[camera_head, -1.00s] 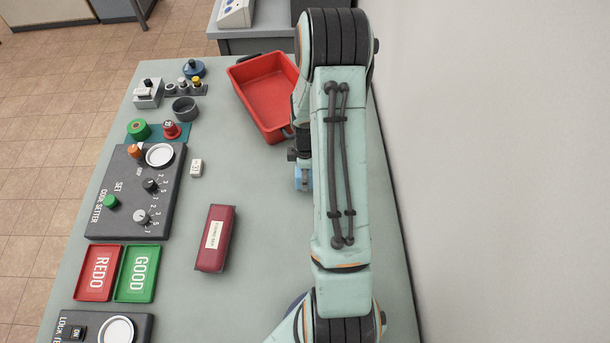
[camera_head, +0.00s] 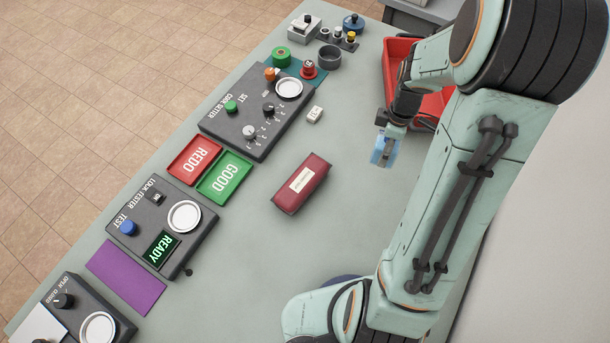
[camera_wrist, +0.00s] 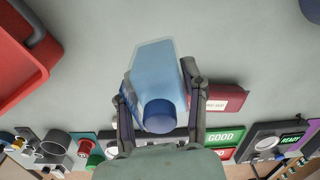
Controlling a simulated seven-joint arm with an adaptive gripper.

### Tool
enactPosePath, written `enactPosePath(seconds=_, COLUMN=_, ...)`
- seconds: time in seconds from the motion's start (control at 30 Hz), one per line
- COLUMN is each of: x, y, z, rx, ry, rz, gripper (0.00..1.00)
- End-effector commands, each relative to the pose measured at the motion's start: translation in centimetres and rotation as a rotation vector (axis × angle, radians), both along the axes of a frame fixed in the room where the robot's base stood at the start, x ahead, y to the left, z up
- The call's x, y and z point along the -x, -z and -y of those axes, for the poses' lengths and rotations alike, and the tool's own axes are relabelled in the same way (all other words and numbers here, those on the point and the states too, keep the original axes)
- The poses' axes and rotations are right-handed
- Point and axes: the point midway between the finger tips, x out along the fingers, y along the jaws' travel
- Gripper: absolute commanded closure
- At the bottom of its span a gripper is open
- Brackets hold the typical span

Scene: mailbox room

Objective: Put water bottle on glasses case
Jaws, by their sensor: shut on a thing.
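The water bottle (camera_wrist: 160,80) is translucent blue with a darker blue cap, and my gripper (camera_wrist: 160,95) is shut on it. The glasses case is a dark red box (camera_head: 301,184) with a white label, lying on the table to the lower left of the bottle. In the wrist view the case (camera_wrist: 222,98) is partly hidden behind the right finger. The bottle and the case are apart. I cannot tell how high the bottle is above the table.
A red bin (camera_head: 394,62) stands behind my arm. A code setter panel (camera_head: 235,122), a red REDO tray (camera_head: 186,163), a green GOOD tray (camera_head: 212,190) and a lock tester (camera_head: 193,242) line the left. A small white block (camera_head: 315,114) lies above the case. Table around the case is clear.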

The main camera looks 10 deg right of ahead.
Motion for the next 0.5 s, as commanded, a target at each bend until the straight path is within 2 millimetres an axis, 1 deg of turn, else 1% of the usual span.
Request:
enactPosePath(seconds=0.03, x=-0.8, y=-0.3, z=-2.5, rx=0.0, ry=-0.085, rz=0.002, gripper=0.97)
enactPosePath(seconds=0.07, x=-1.1, y=-0.5, z=-3.9, rx=0.002, ry=-0.132, rz=0.004, gripper=0.97)
enactPosePath(seconds=0.1, x=-1.5, y=-0.7, z=-5.8, rx=0.002, ry=-0.195, rz=0.004, gripper=0.97)
enactPosePath(seconds=0.2, x=-2.0, y=-1.2, z=-10.1, rx=0.005, ry=-0.338, rz=0.013, gripper=0.97)
enactPosePath(seconds=0.3, x=-2.2, y=-1.6, z=-13.3, rx=0.007, ry=-0.445, rz=0.023, gripper=0.97)
enactPosePath(seconds=0.33, x=-2.3, y=-1.7, z=-14.0, rx=0.008, ry=-0.47, rz=0.026, gripper=0.97)
enactPosePath(seconds=0.43, x=-2.3, y=-1.9, z=-15.8, rx=0.009, ry=-0.526, rz=0.034, gripper=0.97)
enactPosePath(seconds=0.5, x=-2.3, y=-1.2, z=-16.3, rx=0.008, ry=-0.545, rz=0.031, gripper=0.97)
